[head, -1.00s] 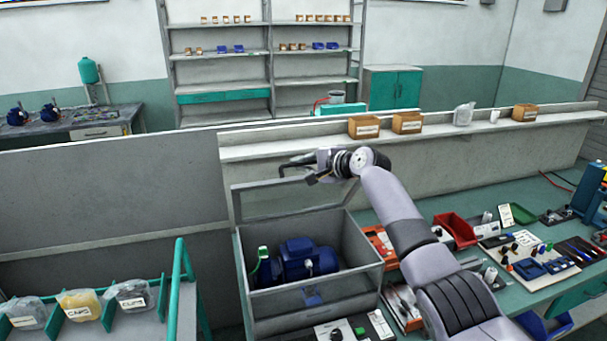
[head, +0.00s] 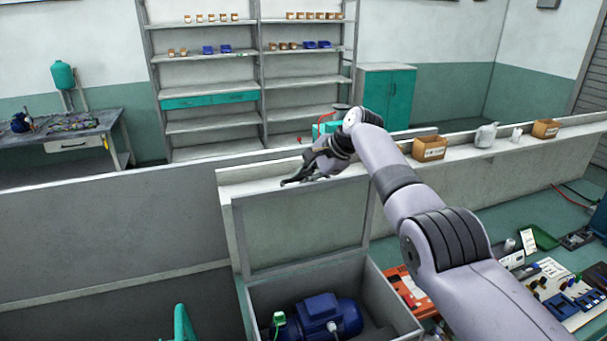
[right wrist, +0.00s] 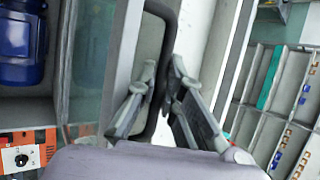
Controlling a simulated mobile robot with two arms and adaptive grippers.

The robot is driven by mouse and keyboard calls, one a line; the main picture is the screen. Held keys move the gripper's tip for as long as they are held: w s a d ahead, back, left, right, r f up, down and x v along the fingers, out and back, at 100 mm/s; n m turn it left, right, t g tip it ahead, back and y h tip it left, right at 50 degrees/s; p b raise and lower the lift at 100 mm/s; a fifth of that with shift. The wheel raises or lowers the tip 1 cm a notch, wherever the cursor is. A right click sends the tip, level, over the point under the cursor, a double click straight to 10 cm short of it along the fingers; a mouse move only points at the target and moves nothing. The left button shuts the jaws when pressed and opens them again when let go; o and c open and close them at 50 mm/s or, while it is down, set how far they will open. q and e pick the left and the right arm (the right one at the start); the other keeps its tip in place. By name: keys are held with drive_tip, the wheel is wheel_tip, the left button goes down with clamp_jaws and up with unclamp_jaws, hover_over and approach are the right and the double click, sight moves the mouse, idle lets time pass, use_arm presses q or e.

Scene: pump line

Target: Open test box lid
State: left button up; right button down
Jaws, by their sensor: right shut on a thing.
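The test box (head: 397,300) stands open at the bottom centre of the head view, with a blue motor (head: 325,318) inside. Its lid (head: 300,228), a grey frame with a clear panel, stands steeply raised at the back of the box. My right gripper (head: 298,178) is at the lid's upper edge. In the right wrist view its fingers (right wrist: 163,92) close around the dark bar of the lid handle (right wrist: 168,40). The blue motor also shows at the left of that view (right wrist: 20,45). My left gripper is not in view.
A low wall with a ledge (head: 465,155) runs behind the box, carrying cardboard boxes (head: 429,148). My right arm crosses above the bench.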

drive_tip(key=shift+f, duration=0.1)
idle(0.3)
drive_tip(key=c, duration=1.8)
unclamp_jaws()
drive_tip(key=shift+f, duration=0.1)
drive_tip(key=shift+o, duration=0.6)
drive_tip(key=shift+s+f, duration=0.15)
drive_tip(key=shift+w+a, duration=0.1)
drive_tip(key=shift+w, duration=0.3)
drive_tip(key=shift+v, duration=1.05)
drive_tip(key=v, duration=0.9)
drive_tip(key=shift+d+r, duration=0.25)
drive_tip(key=shift+d, duration=0.05)
